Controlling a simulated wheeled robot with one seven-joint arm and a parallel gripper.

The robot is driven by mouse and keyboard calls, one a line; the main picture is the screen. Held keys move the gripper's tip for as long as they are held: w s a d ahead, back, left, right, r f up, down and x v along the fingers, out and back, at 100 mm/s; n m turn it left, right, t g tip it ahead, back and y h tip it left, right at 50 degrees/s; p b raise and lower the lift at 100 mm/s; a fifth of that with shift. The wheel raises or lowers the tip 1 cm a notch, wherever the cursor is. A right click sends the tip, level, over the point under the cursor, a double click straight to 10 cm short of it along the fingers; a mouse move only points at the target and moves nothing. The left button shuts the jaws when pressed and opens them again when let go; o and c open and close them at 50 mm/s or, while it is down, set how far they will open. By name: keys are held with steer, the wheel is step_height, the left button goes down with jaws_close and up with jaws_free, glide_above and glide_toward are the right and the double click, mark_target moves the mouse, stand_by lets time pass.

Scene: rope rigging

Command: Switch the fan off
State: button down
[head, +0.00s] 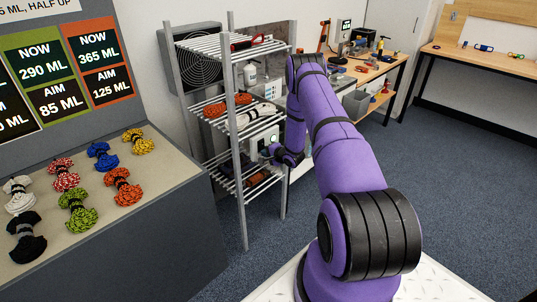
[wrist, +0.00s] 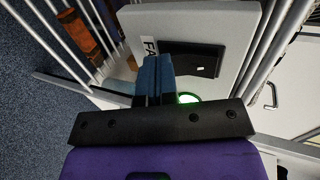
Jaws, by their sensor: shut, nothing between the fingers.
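The fan (head: 198,70) is a dark round grille in a grey housing behind the top of the wire rack. A light grey box (wrist: 190,18) with a label beginning "FA" stands on the rack; a pale box also shows in the head view (head: 262,138). On its face is a black switch plate (wrist: 203,62) with a small white mark. A green light (wrist: 187,98) glows beside my fingers. My gripper (wrist: 153,60) is shut and empty, its blue fingertips over the label and the plate's left edge. They hide part of both; I cannot tell if they touch.
The wire rack's posts (head: 239,150) and shelf rods stand close around my gripper. Rope coils (head: 228,106) and a white bottle (head: 250,73) sit on its shelves. A counter (head: 150,185) with several rope bundles is at left. Open carpet lies at right.

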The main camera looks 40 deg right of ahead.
steer(key=shift+f, duration=0.1)
steer(key=shift+w+f+t, duration=0.15)
steer(key=shift+w+t, duration=0.15)
steer(key=shift+t, duration=0.1)
stand_by(0.3)
steer(key=shift+r, duration=0.8)
steer(key=a+v, duration=0.1)
steer(key=v, duration=0.9)
steer(key=shift+s+d, duration=0.4)
steer(key=shift+d, duration=0.05)
steer(key=shift+r, duration=0.15)
steer(key=shift+r, duration=0.1)
